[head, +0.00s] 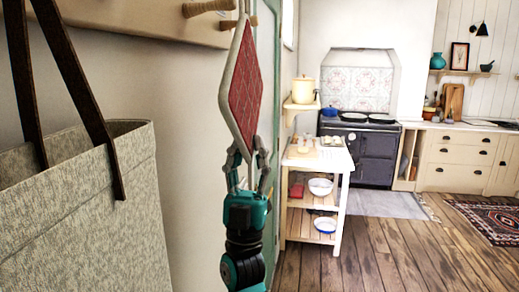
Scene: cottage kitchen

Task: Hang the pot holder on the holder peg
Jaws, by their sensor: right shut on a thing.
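The pot holder (243,85) is a red quilted diamond with a pale grey border. It hangs upright, seen at an angle, in the upper middle of the head view. My right gripper (248,165) comes from below and is shut on its lower corner. The pot holder's top corner and thin loop reach up beside the wooden pegs on the wall rail (150,18). One peg (207,8) sticks out left of the loop, and another peg tip (252,21) shows behind it. I cannot tell whether the loop is around a peg. My left gripper is out of view.
A large woven bag (85,215) with dark straps hangs close on the left. A green door edge (270,130) is just behind my right gripper. A small wooden trolley (318,195) and dark stove (370,150) stand farther back. The wooden floor at right is mostly clear.

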